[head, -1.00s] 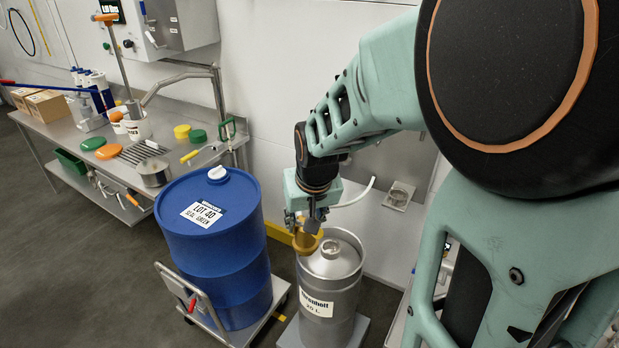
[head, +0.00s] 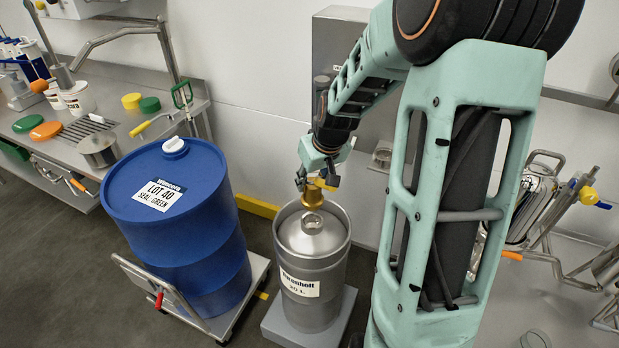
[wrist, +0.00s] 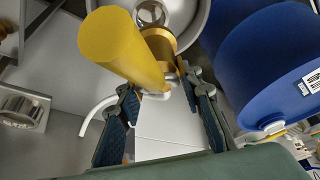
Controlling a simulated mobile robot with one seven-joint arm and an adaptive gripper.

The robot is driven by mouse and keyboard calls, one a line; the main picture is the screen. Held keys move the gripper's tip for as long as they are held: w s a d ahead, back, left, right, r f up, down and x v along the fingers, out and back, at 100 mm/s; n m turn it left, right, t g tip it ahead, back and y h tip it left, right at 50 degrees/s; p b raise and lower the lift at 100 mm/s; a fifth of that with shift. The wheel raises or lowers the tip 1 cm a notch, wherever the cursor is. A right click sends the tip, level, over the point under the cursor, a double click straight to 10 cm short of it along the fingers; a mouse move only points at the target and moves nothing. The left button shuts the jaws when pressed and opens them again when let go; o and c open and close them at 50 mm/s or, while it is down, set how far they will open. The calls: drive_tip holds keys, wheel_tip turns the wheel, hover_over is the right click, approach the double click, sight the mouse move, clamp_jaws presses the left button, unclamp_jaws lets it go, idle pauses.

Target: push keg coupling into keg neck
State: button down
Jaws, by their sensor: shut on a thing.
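The keg coupling (head: 312,197) is a brass-coloured body with a thick yellow handle. My gripper (head: 319,182) is shut on it; the wrist view also shows the coupling (wrist: 160,44) between the two fingers (wrist: 158,88). The steel keg (head: 297,285) stands upright. Its neck (head: 312,223) rises from the middle of the domed top, and in the head view the coupling is just above it. In the wrist view the neck (wrist: 151,14) is partly hidden behind the coupling. I cannot tell whether they touch.
The keg stands on a grey plinth (head: 278,322). A blue drum (head: 185,230) on a trolley (head: 257,268) stands close to its left. A steel wall and a small wall fitting (head: 382,156) are behind. A bench (head: 70,165) with tools is at far left.

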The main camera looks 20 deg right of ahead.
sight(312, 201)
drive_tip(key=shift+r, duration=0.1)
drive_tip(key=shift+f+b, duration=1.85)
drive_tip(key=shift+f, duration=0.6)
drive_tip(key=shift+f, duration=0.2)
drive_tip(key=shift+f+b, duration=1.15)
drive_tip(key=shift+f, duration=0.3)
drive_tip(key=c, duration=1.4)
unclamp_jaws()
drive_tip(key=shift+r, duration=0.1)
drive_tip(key=shift+c, duration=0.2)
drive_tip(key=shift+o, duration=0.9)
drive_tip(key=shift+s, duration=0.1)
